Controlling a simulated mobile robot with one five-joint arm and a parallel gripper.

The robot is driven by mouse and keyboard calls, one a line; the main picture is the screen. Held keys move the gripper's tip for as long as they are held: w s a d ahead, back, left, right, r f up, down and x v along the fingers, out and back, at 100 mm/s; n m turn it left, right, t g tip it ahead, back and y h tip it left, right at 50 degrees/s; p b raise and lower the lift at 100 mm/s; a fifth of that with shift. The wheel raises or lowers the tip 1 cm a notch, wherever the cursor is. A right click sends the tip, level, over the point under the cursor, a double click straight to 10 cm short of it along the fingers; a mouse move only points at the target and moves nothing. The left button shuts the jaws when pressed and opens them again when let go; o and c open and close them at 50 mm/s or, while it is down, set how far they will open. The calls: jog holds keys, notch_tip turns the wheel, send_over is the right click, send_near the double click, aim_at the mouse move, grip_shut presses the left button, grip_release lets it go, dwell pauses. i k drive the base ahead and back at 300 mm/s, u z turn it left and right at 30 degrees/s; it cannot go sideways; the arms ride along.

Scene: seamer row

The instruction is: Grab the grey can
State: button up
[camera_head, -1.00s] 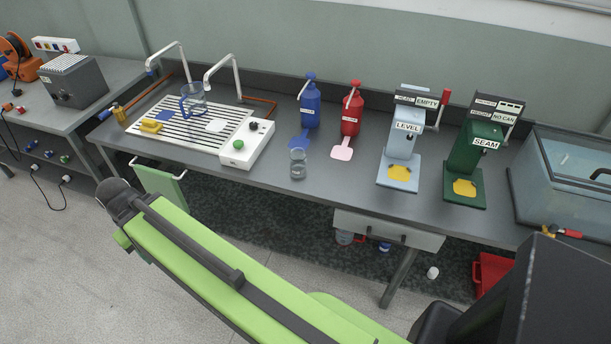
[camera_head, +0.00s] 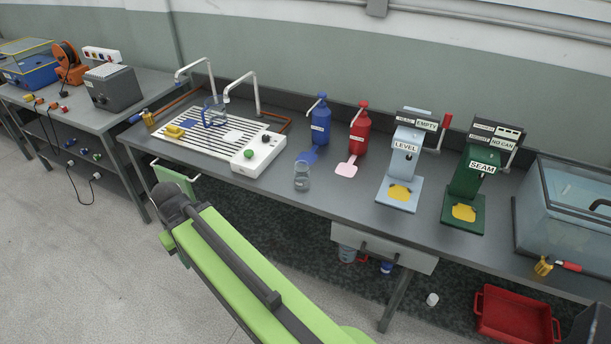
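A small grey, can-like cylinder (camera_head: 302,176) stands upright near the front edge of the grey bench (camera_head: 270,200), in front of the blue and red bottles. It looks partly see-through, so I cannot tell for sure whether it is a metal can or a glass. No other clearly grey can shows. My green arm link crosses the lower middle of the view, with its dark rounded joint left of and below the cylinder. My gripper is not visible, and nothing is seen touching the cylinder.
Behind the cylinder stand a blue bottle (camera_head: 320,120) and a red bottle (camera_head: 360,128). Right are the LEVEL press (camera_head: 404,150), the SEAM press (camera_head: 470,180) and a clear tank (camera_head: 575,215). Left is a slatted drainer (camera_head: 190,142). A red crate (camera_head: 515,318) lies on the floor.

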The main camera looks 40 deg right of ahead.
aim_at(302, 169)
jog(key=i, duration=0.9)
jog(key=u, duration=0.05)
